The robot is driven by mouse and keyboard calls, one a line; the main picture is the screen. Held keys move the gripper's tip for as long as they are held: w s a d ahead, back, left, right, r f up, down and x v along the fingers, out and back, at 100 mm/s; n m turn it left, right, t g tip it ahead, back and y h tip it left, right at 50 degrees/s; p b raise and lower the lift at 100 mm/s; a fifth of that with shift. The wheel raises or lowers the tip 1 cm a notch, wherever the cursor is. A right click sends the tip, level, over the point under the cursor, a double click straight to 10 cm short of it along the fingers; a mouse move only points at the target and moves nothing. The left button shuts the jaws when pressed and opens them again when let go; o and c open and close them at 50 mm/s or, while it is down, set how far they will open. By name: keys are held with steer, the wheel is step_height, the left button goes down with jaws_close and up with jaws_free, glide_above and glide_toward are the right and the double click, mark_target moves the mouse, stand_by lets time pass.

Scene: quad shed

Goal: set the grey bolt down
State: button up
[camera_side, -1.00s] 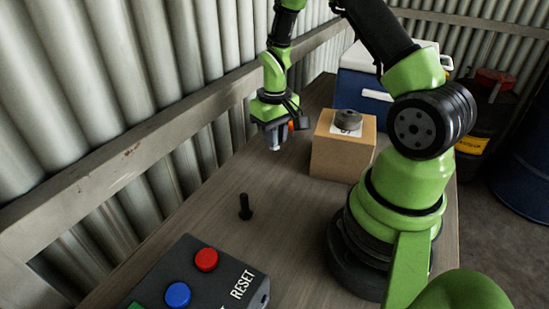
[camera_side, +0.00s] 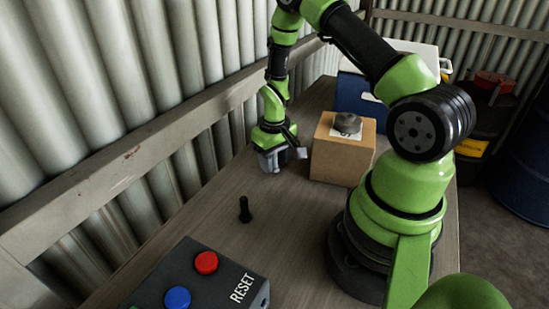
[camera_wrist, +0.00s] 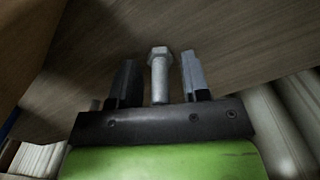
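The grey bolt (camera_wrist: 159,77) shows in the wrist view between my gripper's two fingers, its hex head at the far end, toward the table. My gripper (camera_wrist: 159,80) is open, with a narrow gap between the bolt and each finger. In the side view my gripper (camera_side: 274,163) points down, low over the wooden table (camera_side: 215,225), left of the cardboard box. I cannot pick out the grey bolt there. Whether its head touches the table is hard to tell.
A black bolt (camera_side: 245,210) stands on its head nearer the camera. A button box (camera_side: 215,280) is in front. The cardboard box (camera_side: 341,160) carries a dark round part (camera_side: 348,122). A blue cooler (camera_side: 358,97) is behind; a metal wall (camera_side: 110,110) runs along the left.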

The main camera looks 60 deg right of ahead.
step_height(320, 180, up, 12)
steer(key=shift+f, duration=0.1)
steer(key=s+a+r+t, duration=0.25)
steer(key=a+r, duration=0.45)
steer(key=r, duration=0.4)
steer(key=s+a+r+t+y, duration=0.2)
steer(key=s+a+r+t, duration=0.2)
steer(key=s+a+r, duration=0.3)
steer(key=s+a, duration=0.1)
steer(key=s, duration=0.2)
steer(key=shift+a+r+n+t, duration=0.2)
steer(key=shift+a+n+t, duration=0.1)
steer(key=shift+a+t, duration=0.1)
steer(key=shift+s, duration=0.1)
